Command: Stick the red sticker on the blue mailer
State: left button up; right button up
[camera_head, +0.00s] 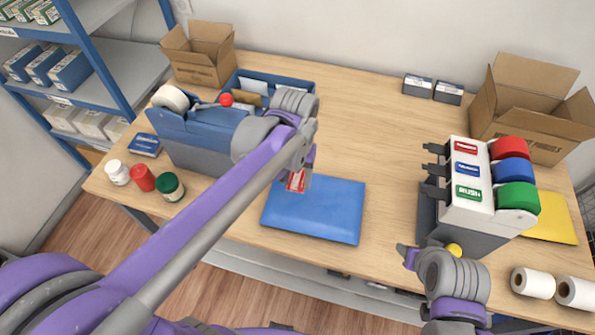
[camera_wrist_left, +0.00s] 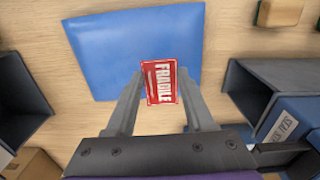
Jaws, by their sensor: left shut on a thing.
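The blue mailer (camera_head: 325,218) lies flat near the front middle of the counter. It also fills the upper left of the left wrist view (camera_wrist_left: 105,50). My left gripper (camera_head: 303,168) is over the mailer's far edge, shut on the red sticker (camera_head: 296,182). In the left wrist view the sticker (camera_wrist_left: 159,82) reads FRAGILE and sits between the two fingertips, overlapping the mailer. I cannot tell whether it touches the mailer. My right gripper (camera_head: 408,256) is low at the counter's front edge, left of the dispenser; its jaw opening is unclear.
A label dispenser (camera_head: 480,190) with red, blue and green rolls stands right of the mailer. A yellow mailer (camera_head: 552,219) lies beyond it. Small jars (camera_head: 143,178) line the left front. Open cartons (camera_head: 525,105) stand at the back.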

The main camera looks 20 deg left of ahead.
aim_at(297, 200)
pick_arm(q)
notch_tip(297, 200, down, 8)
jog(key=b, duration=0.3)
jog(key=shift+b, duration=0.4)
pick_arm(e)
jog(key=shift+g, duration=0.3)
jog(key=f, duration=0.2)
jog(key=s+f, duration=0.1)
jog(key=f, duration=0.1)
jog(key=s+f, duration=0.1)
jog(key=f, duration=0.1)
jog(key=shift+s, duration=0.2)
pick_arm(q)
jog(key=shift+w+r, duration=0.1)
pick_arm(e)
jog(key=shift+r, duration=0.1)
pick_arm(q)
jog(key=o, duration=0.8)
jog(key=shift+o, duration=0.2)
jog(key=shift+r, duration=0.1)
pick_arm(e)
jog(key=shift+r, duration=0.1)
pick_arm(q)
jog(key=shift+r+p, duration=1.5)
jog(key=shift+r, duration=1.2)
pick_arm(e)
jog(key=r, duration=0.1)
jog(key=w+r, duration=0.2)
jog(key=r, duration=0.1)
jog(key=shift+s, duration=0.15)
